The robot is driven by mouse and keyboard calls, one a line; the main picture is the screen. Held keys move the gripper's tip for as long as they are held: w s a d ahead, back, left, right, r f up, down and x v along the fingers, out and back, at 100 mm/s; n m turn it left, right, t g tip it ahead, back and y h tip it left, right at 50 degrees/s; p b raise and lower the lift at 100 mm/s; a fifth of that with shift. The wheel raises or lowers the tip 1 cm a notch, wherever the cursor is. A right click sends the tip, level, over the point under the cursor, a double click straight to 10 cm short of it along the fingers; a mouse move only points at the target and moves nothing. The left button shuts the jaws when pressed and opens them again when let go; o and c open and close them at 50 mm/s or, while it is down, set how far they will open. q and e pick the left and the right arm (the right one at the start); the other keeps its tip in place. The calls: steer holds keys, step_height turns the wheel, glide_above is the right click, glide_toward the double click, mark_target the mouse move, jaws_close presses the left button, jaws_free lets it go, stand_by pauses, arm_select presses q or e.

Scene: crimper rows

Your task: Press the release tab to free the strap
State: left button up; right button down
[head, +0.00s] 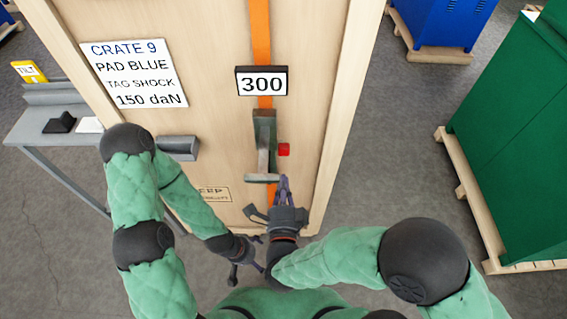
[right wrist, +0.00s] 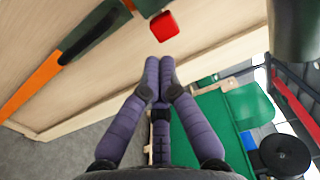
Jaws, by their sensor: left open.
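The red release tab (head: 284,149) sits beside the dark green and grey strap tensioner (head: 264,140) on the wooden crate's face. The orange strap (head: 260,35) runs down the crate, passing behind a sign reading 300 and the tensioner. My right gripper (head: 284,180) is just below the tab in the head view. In the right wrist view, the purple fingertips (right wrist: 163,62) are together and empty, with a small visible gap to the red tab (right wrist: 163,27). My left gripper (head: 255,253) is low by the crate's bottom, open and apart from the strap; its fingers are partly hidden.
The wooden crate (head: 215,45) carries a label reading CRATE 9, PAD BLUE, TAG SHOCK, 150 daN. A grey block (head: 178,147) juts from its left part. A grey bench (head: 35,125) stands left. A green cabinet (head: 515,130) stands right, beyond open floor.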

mark_target(283, 154)
steer(key=shift+w+b, duration=0.65)
steer(key=shift+w, duration=2.9)
